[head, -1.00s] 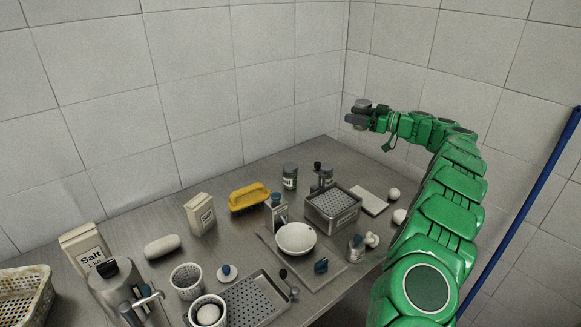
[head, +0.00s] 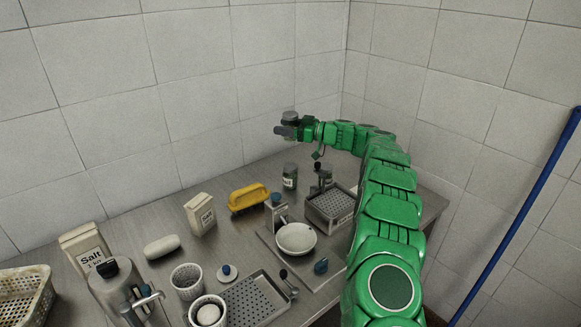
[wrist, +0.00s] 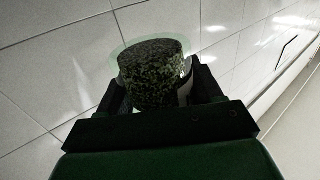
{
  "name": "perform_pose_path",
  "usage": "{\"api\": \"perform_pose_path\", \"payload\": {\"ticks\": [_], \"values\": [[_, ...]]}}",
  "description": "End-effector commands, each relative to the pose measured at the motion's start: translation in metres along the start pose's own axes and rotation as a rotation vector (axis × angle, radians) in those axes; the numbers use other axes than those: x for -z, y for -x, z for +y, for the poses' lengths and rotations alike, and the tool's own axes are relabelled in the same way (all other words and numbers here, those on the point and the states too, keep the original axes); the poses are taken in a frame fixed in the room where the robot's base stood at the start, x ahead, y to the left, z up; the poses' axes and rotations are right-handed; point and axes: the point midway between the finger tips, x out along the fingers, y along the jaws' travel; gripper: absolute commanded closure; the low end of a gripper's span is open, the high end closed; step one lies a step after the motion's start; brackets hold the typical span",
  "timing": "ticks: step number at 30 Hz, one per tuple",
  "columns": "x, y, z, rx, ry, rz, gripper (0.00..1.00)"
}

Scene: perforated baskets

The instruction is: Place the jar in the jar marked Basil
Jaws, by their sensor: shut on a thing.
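My gripper (head: 288,130) is shut on a jar (wrist: 155,72), high above the back of the steel table. In the wrist view the jar sits between the two fingers and shows dark, green-speckled contents behind clear walls. In the head view the held jar (head: 291,117) looks small and dark, and its label cannot be read. Another jar (head: 290,177), greenish with a pale label and a grey lid, stands upright on the table, below my gripper in the picture. Its label is too small to read.
A perforated metal basket (head: 330,217) stands right of the standing jar, with a dark-topped bottle (head: 325,178) behind it. Tiled walls close the back.

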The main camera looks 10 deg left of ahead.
Motion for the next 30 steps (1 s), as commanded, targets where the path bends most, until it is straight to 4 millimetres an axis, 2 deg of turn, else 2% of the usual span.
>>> {"api": "perform_pose_path", "payload": {"ticks": [5,12,20,27,30], "values": [[-0.02,0.001,0.0,0.0,-0.002,0.0,0.72],[-0.059,0.001,0.0,-0.001,-0.003,0.0,0.72],[-0.075,0.001,0.0,0.0,-0.001,0.0,0.72],[-0.101,0.0,0.0,0.0,-0.001,0.0,0.72],[-0.107,0.0,0.0,0.0,0.002,0.001,0.72]]}}
